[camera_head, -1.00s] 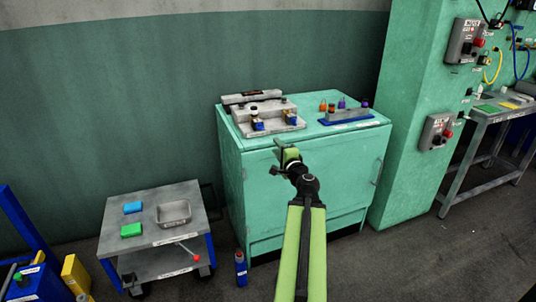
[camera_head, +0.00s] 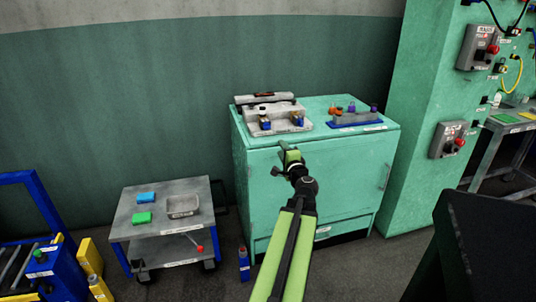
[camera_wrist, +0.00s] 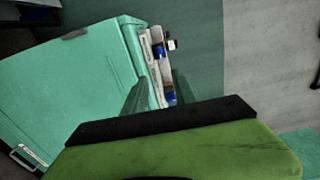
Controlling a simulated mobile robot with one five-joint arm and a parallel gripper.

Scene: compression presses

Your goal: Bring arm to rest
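My gripper (camera_head: 284,152) is at the end of my green and black arm, raised in front of the green cabinet (camera_head: 290,165) in the head view. No object shows at its tip, but the fingers are too small there to tell whether they are open or shut.
The fixture (camera_head: 275,119) and a blue-based holder (camera_head: 355,122) with small coloured pieces stand on the cabinet. A grey cart (camera_head: 150,225) with a green block, a blue block and a tray is at left. A dark object (camera_head: 480,250) fills the lower right.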

